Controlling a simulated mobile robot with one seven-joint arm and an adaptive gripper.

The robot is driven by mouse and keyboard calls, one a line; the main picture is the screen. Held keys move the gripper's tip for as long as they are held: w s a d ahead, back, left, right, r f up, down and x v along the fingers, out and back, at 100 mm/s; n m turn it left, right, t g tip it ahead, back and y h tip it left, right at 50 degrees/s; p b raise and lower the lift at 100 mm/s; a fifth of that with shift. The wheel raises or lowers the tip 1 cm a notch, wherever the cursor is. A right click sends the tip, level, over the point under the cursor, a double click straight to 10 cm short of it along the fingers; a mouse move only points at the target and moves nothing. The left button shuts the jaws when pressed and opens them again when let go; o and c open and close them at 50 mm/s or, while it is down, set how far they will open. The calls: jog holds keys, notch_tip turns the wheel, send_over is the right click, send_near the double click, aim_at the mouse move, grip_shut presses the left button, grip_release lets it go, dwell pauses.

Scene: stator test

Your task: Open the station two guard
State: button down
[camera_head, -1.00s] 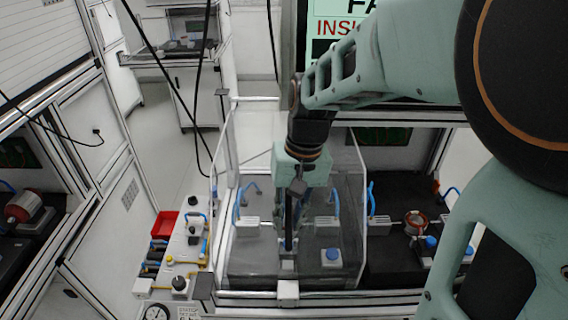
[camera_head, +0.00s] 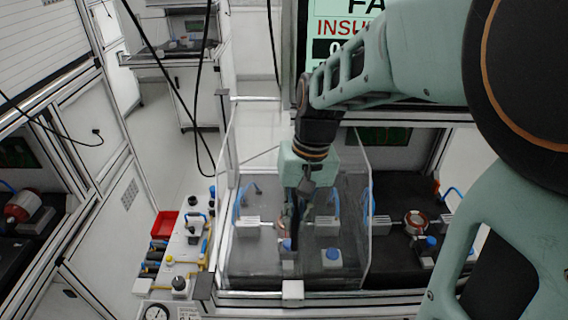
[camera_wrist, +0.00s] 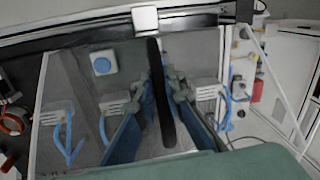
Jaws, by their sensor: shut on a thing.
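The station guard is a clear box-like cover (camera_head: 345,190) over the middle bench. Its clear panel also fills much of the wrist view (camera_wrist: 75,90). A dark upright bar (camera_head: 295,236), which looks like the guard's handle, stands in front of the panel. My gripper (camera_head: 303,192) is over the bar's upper part. In the wrist view, the fingers of my gripper (camera_wrist: 163,92) close around the dark bar (camera_wrist: 167,125). A white block (camera_head: 292,290) sits on the front rail, below the bar. Whether the guard has left its closed position is hard to tell.
Behind the clear panel are a copper ring part, blue hoses and a blue button (camera_head: 332,255). Another copper ring (camera_head: 416,221) stands at the right station. A red bin (camera_head: 165,224) and a gauge (camera_head: 156,313) are at left. Black cables hang at upper left.

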jog(key=s+d, duration=0.1)
jog(key=d, duration=3.3)
jog(key=shift+b, duration=0.45)
jog(key=shift+s+d+r, duration=0.1)
jog(key=shift+d, duration=0.05)
jog(key=c, duration=2.3)
grip_release()
jog(key=shift+d, duration=0.1)
jog(key=shift+o, duration=0.2)
notch_tip(320, 180, up, 12)
jog(key=d, duration=0.1)
jog(key=shift+d, duration=0.2)
